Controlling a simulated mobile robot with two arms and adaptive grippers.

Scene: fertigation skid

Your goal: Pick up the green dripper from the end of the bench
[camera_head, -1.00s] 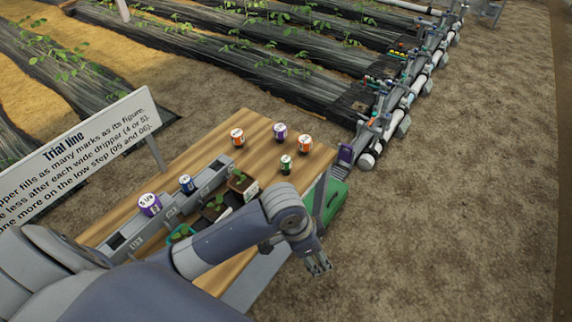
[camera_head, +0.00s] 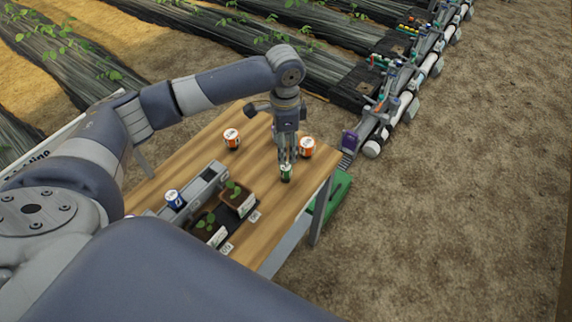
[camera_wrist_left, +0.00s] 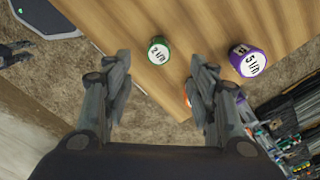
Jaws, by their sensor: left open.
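The green dripper (camera_head: 286,174) is a small can with a white label and stands upright near the right end of the wooden bench (camera_head: 262,215). My left gripper (camera_head: 287,158) points down just above it in the head view, its fingertips close to or overlapping the dripper's top. In the left wrist view the green dripper (camera_wrist_left: 159,51) shows upright ahead of the open fingers (camera_wrist_left: 160,88), with nothing between them. I cannot tell whether the fingers touch it. A dark gripper-like part (camera_wrist_left: 14,53) at the wrist view's left edge may be my right gripper, unclear.
An orange dripper (camera_head: 307,147) stands close behind the green one, and another (camera_head: 232,138) stands further left. A purple dripper (camera_wrist_left: 248,60) is close by in the wrist view. A blue dripper (camera_head: 173,200) and seedling pots (camera_head: 237,198) are left. A pipe manifold (camera_head: 410,95) lies beyond.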

